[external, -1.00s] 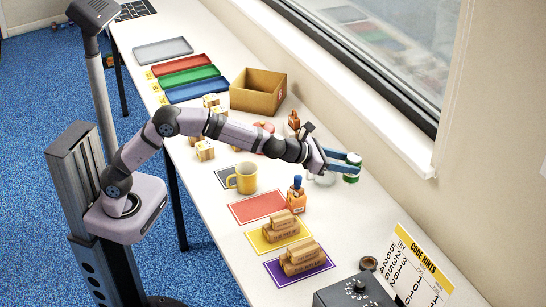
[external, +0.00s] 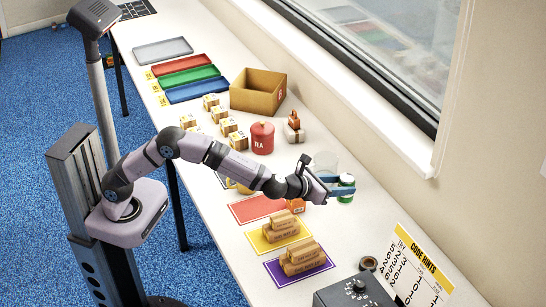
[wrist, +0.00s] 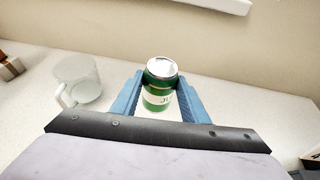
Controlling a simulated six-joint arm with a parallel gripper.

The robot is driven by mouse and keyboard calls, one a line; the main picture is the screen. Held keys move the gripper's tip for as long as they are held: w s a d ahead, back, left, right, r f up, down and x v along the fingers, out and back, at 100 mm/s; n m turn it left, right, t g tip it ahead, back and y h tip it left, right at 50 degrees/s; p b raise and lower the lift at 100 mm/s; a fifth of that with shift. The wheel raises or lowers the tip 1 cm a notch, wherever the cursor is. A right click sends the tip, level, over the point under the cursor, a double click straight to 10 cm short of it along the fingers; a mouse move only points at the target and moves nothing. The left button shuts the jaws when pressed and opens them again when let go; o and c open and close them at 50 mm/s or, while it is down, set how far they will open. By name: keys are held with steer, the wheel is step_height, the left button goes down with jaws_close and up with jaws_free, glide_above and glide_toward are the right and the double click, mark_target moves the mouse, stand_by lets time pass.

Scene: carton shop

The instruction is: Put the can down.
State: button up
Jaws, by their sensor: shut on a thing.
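A green can (external: 346,189) with a white label band and a silver top is between the blue fingers of my gripper (external: 341,187). The wrist view shows the can (wrist: 159,84) upright, with a finger of my gripper (wrist: 158,95) on each side of it. My gripper is shut on the can. The can is low over the white table (external: 372,218), near the wall side; I cannot tell whether its base touches the table.
A clear glass mug (wrist: 76,80) stands left of the can in the wrist view. A red tea canister (external: 262,138) stands farther back.

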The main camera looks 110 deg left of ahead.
mark_target(338, 200)
steer(key=shift+f, duration=3.25)
steer(key=shift+f, duration=0.15)
steer(key=o, duration=1.1)
steer(key=shift+r, duration=0.25)
steer(key=shift+s+d, duration=0.2)
steer(key=shift+d, duration=0.1)
steer(key=b+v, duration=0.2)
steer(key=v, duration=0.9)
steer(key=shift+s+d+r, duration=0.1)
steer(key=shift+s, duration=0.05)
